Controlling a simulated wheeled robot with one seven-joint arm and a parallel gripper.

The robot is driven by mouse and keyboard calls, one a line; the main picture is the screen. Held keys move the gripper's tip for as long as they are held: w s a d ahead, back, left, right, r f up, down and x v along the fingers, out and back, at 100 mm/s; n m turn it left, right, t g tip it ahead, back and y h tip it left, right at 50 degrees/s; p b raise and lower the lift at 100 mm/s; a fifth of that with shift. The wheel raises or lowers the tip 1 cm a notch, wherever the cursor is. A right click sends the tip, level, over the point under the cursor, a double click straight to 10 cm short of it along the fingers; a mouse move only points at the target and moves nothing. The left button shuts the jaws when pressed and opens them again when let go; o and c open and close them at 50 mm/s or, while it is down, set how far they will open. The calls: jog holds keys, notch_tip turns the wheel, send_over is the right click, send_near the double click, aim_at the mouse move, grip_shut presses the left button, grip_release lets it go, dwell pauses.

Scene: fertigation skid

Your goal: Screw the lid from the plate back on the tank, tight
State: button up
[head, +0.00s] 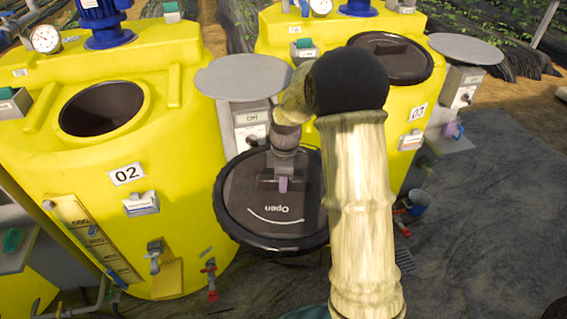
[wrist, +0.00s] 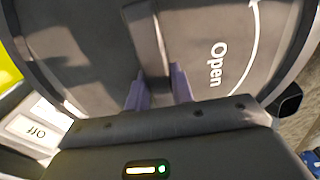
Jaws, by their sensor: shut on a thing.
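My gripper (head: 283,184) is shut on the raised grip bar of a black round lid (head: 245,205). The lid has a white arc and the word "Open", which reads upside down in the head view. It hangs in the air in front of the gap between the two yellow tanks. In the wrist view, the purple fingers of my gripper (wrist: 159,90) sit on both sides of the bar on the lid (wrist: 215,25). Tank 02 (head: 70,180) has an open dark mouth (head: 102,108) on top, left of the lid. The grey round plate (head: 240,76) behind the lid is empty.
Tank 03 (head: 440,75) wears its own black lid (head: 392,57). A switch box (head: 251,128) stands under the plate, close behind the held lid. A pressure gauge (head: 46,38) and blue motor (head: 104,22) rise behind the open mouth. A second plate (head: 466,48) is at right.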

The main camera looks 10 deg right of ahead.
jog(key=s+f+m+b, duration=0.1)
jog(key=s+f+m, duration=0.1)
jog(key=f+m, duration=0.5)
jog(key=s+f+m+b, duration=0.1)
jog(key=f+m, duration=0.7)
jog(key=f, duration=0.8)
jog(key=shift+s+d+f, duration=0.15)
jog(key=shift+s+d, duration=0.05)
jog(key=shift+s, duration=0.5)
jog(key=shift+s, duration=0.1)
